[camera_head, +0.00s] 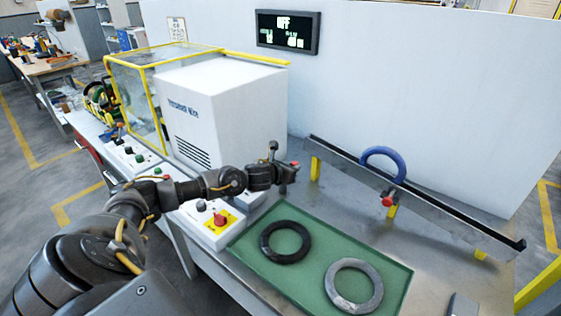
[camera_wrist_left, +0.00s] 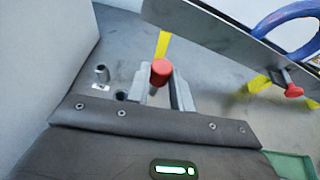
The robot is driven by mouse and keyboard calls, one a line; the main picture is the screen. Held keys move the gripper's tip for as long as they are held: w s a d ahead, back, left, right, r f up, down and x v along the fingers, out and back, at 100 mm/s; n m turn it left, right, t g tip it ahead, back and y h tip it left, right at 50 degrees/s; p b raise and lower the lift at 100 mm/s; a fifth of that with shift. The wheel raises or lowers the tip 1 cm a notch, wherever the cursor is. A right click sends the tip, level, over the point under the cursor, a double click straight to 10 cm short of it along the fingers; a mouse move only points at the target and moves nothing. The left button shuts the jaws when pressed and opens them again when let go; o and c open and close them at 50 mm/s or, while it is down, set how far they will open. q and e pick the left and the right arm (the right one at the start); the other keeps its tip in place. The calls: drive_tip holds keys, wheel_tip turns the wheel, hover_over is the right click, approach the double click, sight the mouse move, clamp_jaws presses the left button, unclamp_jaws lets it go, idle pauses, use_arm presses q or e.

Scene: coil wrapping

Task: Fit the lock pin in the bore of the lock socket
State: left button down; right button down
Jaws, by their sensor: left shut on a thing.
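My left gripper (camera_head: 287,172) reaches in from the left and stands above the metal table, left of the sloping rail. It is shut on a pin with a red head, taken to be the lock pin (camera_wrist_left: 160,71); the head also shows at the gripper's tip in the head view (camera_head: 295,164). The pin's shank is mostly hidden. In the left wrist view, a short grey metal cylinder (camera_wrist_left: 102,73) and a dark round part (camera_wrist_left: 121,96) show left of the fingers. I cannot tell whether either is the lock socket. My right gripper is not in view.
A sloping metal rail (camera_head: 440,212) on yellow posts carries a blue ring (camera_head: 382,151) and a red knob (camera_head: 387,202). A green tray (camera_head: 320,246) holds a black ring (camera_head: 286,227) and a grey ring (camera_head: 334,293). A white machine (camera_head: 225,95) stands behind my arm.

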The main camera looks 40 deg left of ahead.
use_arm(q)
drive_tip(key=s+d+m+h, duration=0.2)
drive_tip(key=d, duration=0.6)
drive_tip(key=s+d+m+h, duration=0.2)
drive_tip(key=d+h, duration=0.1)
drive_tip(key=d, duration=0.5)
drive_tip(key=s+d+r+m+g+h, duration=0.2)
drive_tip(key=s+d+m+g+h, duration=0.1)
drive_tip(key=s+d, duration=0.6)
drive_tip(key=s+d+r+m+g+h, duration=0.2)
drive_tip(key=s+d, duration=0.7)
drive_tip(key=d, duration=0.5)
drive_tip(key=r+m+h, duration=0.1)
drive_tip(key=m+h, duration=0.1)
drive_tip(key=shift+d+r+m+g, duration=0.15)
drive_tip(key=shift+d+m+g, duration=0.25)
